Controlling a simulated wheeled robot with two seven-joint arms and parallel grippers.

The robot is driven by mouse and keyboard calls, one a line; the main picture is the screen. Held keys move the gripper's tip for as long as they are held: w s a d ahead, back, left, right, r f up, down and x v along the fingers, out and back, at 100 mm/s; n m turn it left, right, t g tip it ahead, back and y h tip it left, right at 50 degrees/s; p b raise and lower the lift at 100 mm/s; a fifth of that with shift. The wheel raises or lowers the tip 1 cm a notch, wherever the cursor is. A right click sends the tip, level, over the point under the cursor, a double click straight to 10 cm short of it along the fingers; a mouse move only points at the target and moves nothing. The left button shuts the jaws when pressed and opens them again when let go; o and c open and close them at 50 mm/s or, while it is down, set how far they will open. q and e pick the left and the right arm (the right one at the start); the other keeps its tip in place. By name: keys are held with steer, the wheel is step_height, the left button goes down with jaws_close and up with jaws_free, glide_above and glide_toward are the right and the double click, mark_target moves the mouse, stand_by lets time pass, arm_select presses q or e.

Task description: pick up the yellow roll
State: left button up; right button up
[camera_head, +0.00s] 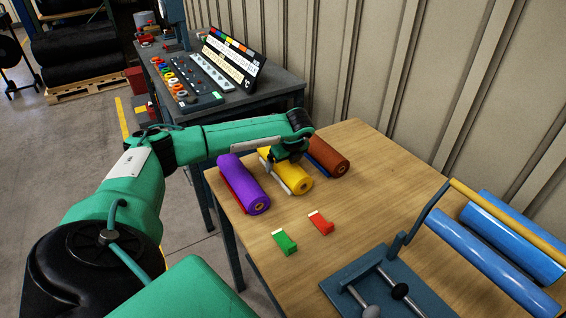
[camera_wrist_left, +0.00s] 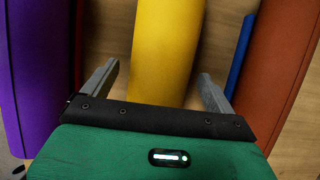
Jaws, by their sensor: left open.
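The yellow roll (camera_head: 296,180) lies on the wooden table between a purple roll and an orange-brown roll. My left gripper (camera_head: 287,163) is over it and hides part of it. In the left wrist view the yellow roll (camera_wrist_left: 175,45) runs between the two grey fingers of my left gripper (camera_wrist_left: 158,72). The fingers are apart, one on each side of the roll, with gaps showing. I cannot tell how far down they reach. My right gripper is not in view.
The purple roll (camera_head: 243,184) and the orange-brown roll (camera_head: 328,157) lie close on either side. Small green (camera_head: 284,242) and red (camera_head: 321,223) pieces lie in front. A blue press with rollers (camera_head: 490,262) stands at the right. The table (camera_head: 385,185) is bare between.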

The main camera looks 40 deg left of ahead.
arm_select(q)
steer(key=shift+f, duration=0.15)
steer(key=c, duration=1.7)
steer(key=shift+a, duration=0.1)
steer(key=shift+c, duration=0.7)
steer(key=shift+w+r, duration=0.1)
steer(key=shift+r, duration=0.1)
